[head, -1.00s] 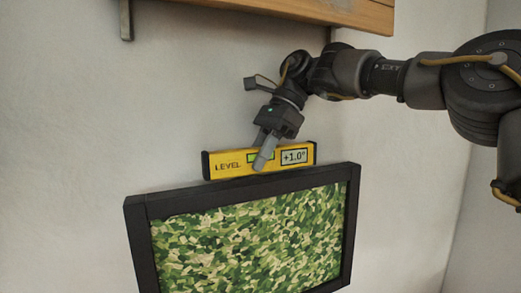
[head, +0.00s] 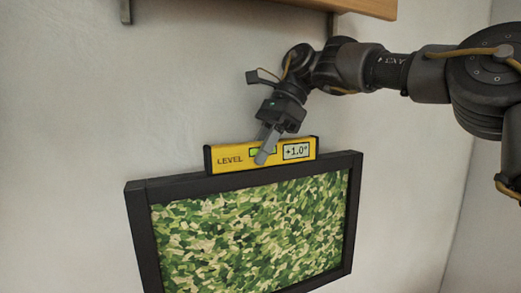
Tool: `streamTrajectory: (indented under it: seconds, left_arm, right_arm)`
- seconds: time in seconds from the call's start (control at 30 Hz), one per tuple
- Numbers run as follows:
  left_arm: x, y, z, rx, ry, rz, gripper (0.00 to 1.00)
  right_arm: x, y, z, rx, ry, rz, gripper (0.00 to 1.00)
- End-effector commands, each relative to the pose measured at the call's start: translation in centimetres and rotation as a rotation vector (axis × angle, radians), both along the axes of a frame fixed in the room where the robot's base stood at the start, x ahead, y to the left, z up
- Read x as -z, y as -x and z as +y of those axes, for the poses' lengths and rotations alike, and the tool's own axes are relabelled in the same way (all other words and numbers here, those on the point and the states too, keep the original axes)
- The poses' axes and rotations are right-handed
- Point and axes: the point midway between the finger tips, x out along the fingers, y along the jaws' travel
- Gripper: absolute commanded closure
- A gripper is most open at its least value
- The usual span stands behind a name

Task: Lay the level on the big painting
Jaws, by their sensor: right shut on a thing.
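The yellow level (head: 231,160) with black end caps is at the top edge of the big painting (head: 250,235). The painting has a dark frame and a green and cream mottled picture, and it hangs on the wall slightly tilted. The level's display reads +1.0° and its small window is green. My right gripper (head: 267,150) is shut on the middle of the level, with a finger across its front face. The level's underside appears to meet the frame's top edge; I cannot tell if it bears its weight there. My left gripper is not in view.
A wooden shelf (head: 350,7) on metal brackets (head: 125,12) is on the wall above, close over my right arm. Bare wall (head: 60,130) lies to the left of the painting. A room corner is at the right.

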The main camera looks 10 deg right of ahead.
Motion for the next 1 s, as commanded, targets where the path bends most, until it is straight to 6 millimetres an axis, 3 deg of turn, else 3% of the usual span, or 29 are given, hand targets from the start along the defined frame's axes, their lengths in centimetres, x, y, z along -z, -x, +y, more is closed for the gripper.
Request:
streamTrajectory:
  seconds: [0.2, 0.23, 0.43, 0.77, 1.0]
  left_arm:
    - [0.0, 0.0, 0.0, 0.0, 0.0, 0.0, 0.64]
    - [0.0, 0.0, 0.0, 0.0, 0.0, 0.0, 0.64]
    - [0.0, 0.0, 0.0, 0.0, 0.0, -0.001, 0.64]
    - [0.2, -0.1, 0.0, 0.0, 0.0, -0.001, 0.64]
    - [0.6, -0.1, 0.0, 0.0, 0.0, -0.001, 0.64]
  right_arm:
    - [0.0, 0.0, 0.0, 0.001, 0.0, -0.001, 1.0]
    - [0.0, 0.0, 0.0, 0.001, 0.0, -0.001, 0.74]
    - [0.0, 0.0, 0.0, 0.0, 0.0, 0.0, 0.5]
    - [-0.3, -0.1, -0.2, 0.001, -0.001, -0.001, 0.5]
    - [-3.3, -0.5, -1.9, 0.003, -0.003, -0.002, 0.5]
